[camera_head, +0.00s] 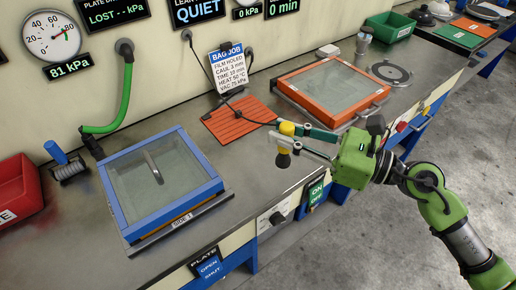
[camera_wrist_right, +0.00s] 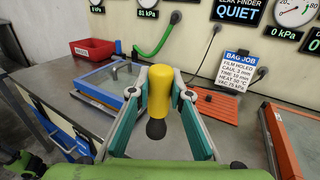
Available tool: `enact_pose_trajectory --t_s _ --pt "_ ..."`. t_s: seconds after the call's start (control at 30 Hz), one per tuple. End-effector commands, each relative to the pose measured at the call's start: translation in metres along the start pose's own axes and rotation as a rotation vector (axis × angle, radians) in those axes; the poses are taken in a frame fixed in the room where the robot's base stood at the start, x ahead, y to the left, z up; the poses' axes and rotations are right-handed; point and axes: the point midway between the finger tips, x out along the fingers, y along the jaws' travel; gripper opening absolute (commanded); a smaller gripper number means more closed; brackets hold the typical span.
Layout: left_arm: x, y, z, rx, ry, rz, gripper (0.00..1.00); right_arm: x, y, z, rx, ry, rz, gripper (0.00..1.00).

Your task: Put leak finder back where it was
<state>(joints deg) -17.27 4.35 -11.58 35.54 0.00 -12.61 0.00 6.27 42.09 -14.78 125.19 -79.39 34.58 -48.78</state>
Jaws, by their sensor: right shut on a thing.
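The leak finder (camera_head: 284,150) has a yellow body and a dark, rounded end that points down. My right gripper (camera_head: 285,136) is shut on it and holds it in the air near the bench's front edge. In the right wrist view the yellow body of the leak finder (camera_wrist_right: 160,88) stands between the fingers of my right gripper (camera_wrist_right: 162,78). A dark cable (camera_head: 258,119) runs from the wall side towards it. An orange ribbed mat (camera_head: 226,121) lies bare on the bench below the bag job card. My left gripper is not in view.
A blue-framed plate (camera_head: 204,193) with a glass top is at the left, and an orange-framed one (camera_head: 309,105) is at the right. A green hose (camera_head: 121,105) hangs at the wall. A red bin (camera_head: 20,184) stands far left. Bare bench lies around the mat.

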Motion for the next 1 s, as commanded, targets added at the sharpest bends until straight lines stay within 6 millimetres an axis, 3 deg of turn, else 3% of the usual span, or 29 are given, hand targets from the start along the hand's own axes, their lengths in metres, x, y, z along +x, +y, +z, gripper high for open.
enact_pose_trajectory --t_s 0.13,0.2,0.4,0.6,0.8,1.0 --pt "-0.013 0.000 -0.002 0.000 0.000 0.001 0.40 0.037 -0.013 -0.011 0.004 -0.006 0.000 0.00" --pt "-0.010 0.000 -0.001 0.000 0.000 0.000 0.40 0.048 -0.017 -0.030 0.006 -0.004 -0.002 0.00" --pt "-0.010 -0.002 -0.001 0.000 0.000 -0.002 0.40 0.071 -0.025 -0.061 0.003 -0.003 -0.001 0.00" --pt "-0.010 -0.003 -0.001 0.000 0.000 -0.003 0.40 0.081 -0.029 -0.074 0.001 -0.002 -0.001 0.00" --pt "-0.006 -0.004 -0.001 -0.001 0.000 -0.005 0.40 0.082 -0.030 -0.102 0.002 -0.001 -0.002 0.00" --pt "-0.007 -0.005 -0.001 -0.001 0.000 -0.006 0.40 0.082 -0.030 -0.106 -0.001 -0.001 -0.001 0.00"
